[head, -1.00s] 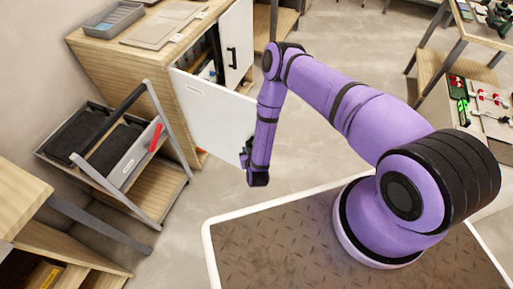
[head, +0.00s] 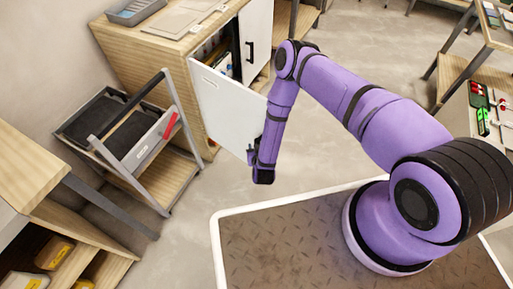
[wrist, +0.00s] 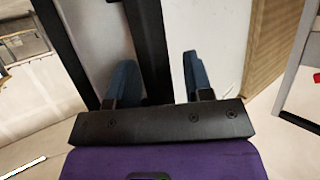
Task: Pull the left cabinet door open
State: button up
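The left cabinet door (head: 228,106) is a white panel standing well open from the wooden cabinet (head: 128,55) in the head view. My gripper (head: 255,155) is at the door's free edge, on its outer face, with its fingertips small and partly hidden there. In the wrist view, the blue fingers of my gripper (wrist: 160,80) stand apart on either side of the black vertical handle (wrist: 148,45). A gap shows between the handle and the right finger. I cannot tell whether the left finger touches it.
The right cabinet door (head: 256,45) is shut, with a black handle. A grey cart (head: 165,190) with black bins stands left of the open door. Wooden shelves (head: 75,235) are at the lower left. Bare floor (head: 215,185) lies between cart and my base.

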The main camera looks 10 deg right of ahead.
jog(key=v, duration=1)
jog(key=shift+s+r, duration=0.2)
jog(key=shift+s, duration=0.1)
jog(key=shift+a, duration=0.1)
